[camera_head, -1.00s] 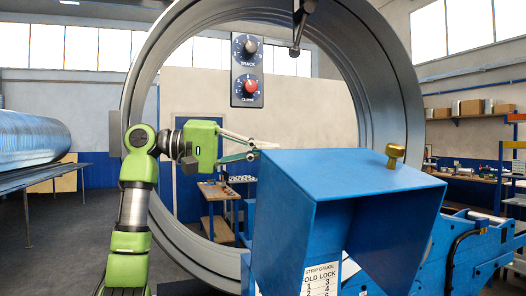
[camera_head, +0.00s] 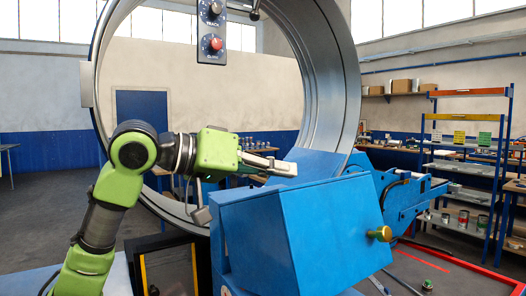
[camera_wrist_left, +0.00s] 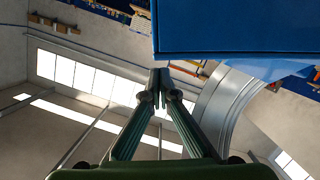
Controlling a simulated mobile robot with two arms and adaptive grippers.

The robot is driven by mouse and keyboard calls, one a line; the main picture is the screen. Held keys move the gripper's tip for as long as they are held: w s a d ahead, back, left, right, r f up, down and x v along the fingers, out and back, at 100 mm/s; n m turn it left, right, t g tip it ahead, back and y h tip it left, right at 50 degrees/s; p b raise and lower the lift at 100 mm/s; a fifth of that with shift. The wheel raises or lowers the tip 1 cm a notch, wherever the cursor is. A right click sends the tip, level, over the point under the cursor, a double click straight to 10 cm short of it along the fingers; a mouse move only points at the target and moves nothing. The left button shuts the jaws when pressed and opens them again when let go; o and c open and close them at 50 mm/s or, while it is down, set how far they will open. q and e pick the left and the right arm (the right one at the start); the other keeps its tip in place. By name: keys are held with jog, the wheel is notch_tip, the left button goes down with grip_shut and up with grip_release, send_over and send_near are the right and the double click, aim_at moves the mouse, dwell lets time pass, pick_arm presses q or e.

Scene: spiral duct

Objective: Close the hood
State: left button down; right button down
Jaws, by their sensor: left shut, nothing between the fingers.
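The blue hood (camera_head: 315,240) is in the centre foreground of the head view, its panel with the brass knob (camera_head: 380,233) turned down and toward me. Its opening no longer shows; whether it sits fully seated I cannot tell. My left gripper (camera_head: 294,168) is shut and empty, just behind and above the hood's upper edge. I cannot tell whether it touches the hood. In the left wrist view the shut fingertips (camera_wrist_left: 160,78) lie just below a blue panel edge (camera_wrist_left: 235,48). My right gripper is not in view.
A large metal duct ring (camera_head: 335,80) stands behind my left arm. A control panel with a red knob (camera_head: 212,44) hangs at the top. Blue machine parts (camera_head: 400,195) extend right of the hood. A shelf rack (camera_head: 465,150) stands at the far right.

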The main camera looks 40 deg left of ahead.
aim_at(282, 240)
pick_arm(q)
jog(key=d+f+m+b, duration=0.1)
jog(key=f, duration=0.2)
jog(key=f+m+b, duration=0.1)
jog(key=f+b, duration=0.1)
jog(key=f, duration=0.2)
jog(key=s+d+f+m+y+b, duration=0.1)
jog(key=f+b, duration=0.1)
jog(key=f, duration=0.1)
jog(key=shift+d+f, duration=0.25)
jog(key=shift+d, duration=0.1)
jog(key=shift+f+m+y+b, duration=0.3)
jog(key=shift+f+m+b, duration=0.15)
jog(key=shift+f, duration=0.4)
jog(key=shift+d+f, duration=0.15)
